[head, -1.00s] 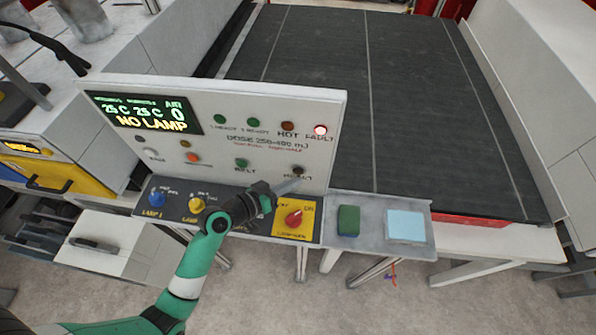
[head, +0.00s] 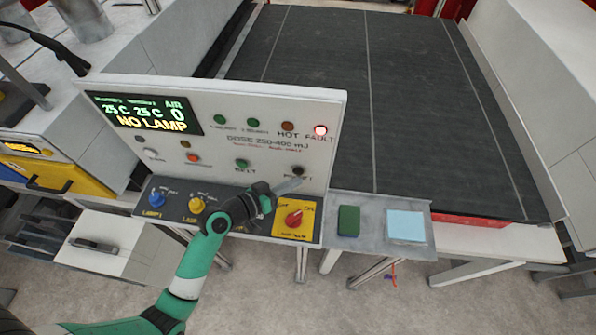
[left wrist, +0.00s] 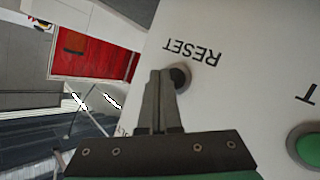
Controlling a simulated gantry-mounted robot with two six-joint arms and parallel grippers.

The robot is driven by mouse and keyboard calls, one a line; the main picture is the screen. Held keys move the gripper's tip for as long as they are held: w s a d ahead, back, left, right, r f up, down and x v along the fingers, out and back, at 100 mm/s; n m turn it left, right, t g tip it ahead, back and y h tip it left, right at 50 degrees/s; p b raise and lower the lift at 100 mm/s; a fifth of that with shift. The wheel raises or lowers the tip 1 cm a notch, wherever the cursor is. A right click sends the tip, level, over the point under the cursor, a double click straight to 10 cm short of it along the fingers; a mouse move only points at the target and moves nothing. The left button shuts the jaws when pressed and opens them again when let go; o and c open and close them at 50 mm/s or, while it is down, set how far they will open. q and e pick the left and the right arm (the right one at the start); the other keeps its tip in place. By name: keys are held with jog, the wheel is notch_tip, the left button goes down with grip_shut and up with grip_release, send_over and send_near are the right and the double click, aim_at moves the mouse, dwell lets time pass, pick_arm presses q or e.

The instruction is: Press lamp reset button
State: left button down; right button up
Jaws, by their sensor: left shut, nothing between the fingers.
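The control panel (head: 250,112) stands upright and white, its display (head: 142,113) reading NO LAMP. A small dark button (head: 298,170) sits at the panel's lower right. In the left wrist view the dark button (left wrist: 180,77) is beside upside-down RESET lettering. The round indicator above FAULT is lit pale red (head: 320,131). My left gripper (head: 297,184) is shut and empty, its tips just below the button. In the left wrist view the fingers (left wrist: 160,76) partly cover the button's edge. I cannot tell whether they touch it. My right gripper is not in view.
Below the panel is a sloped console with a blue knob (head: 157,199), a yellow knob (head: 196,205) and a red selector on a yellow plate (head: 294,218). A shelf at right holds a green block (head: 348,221) and a light blue pad (head: 405,225). A dark conveyor (head: 400,100) lies behind.

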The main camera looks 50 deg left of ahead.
pick_arm(q)
jog(key=shift+w+a, duration=0.1)
dwell(0.6)
jog(key=shift+w+a, duration=0.2)
jog(key=shift+w+a+b, duration=0.25)
jog(key=shift+w+b, duration=0.1)
dwell(0.7)
dwell(0.3)
jog(key=shift+s+d+p, duration=0.3)
jog(key=shift+s+d, duration=0.25)
jog(key=shift+s, duration=0.1)
jog(key=shift+s+d+p, duration=0.4)
jog(key=shift+s+d, duration=0.4)
jog(key=shift+s, duration=0.2)
jog(key=shift+s+d+p, duration=0.35)
jog(key=shift+s+d, duration=0.4)
jog(key=shift+s, duration=0.2)
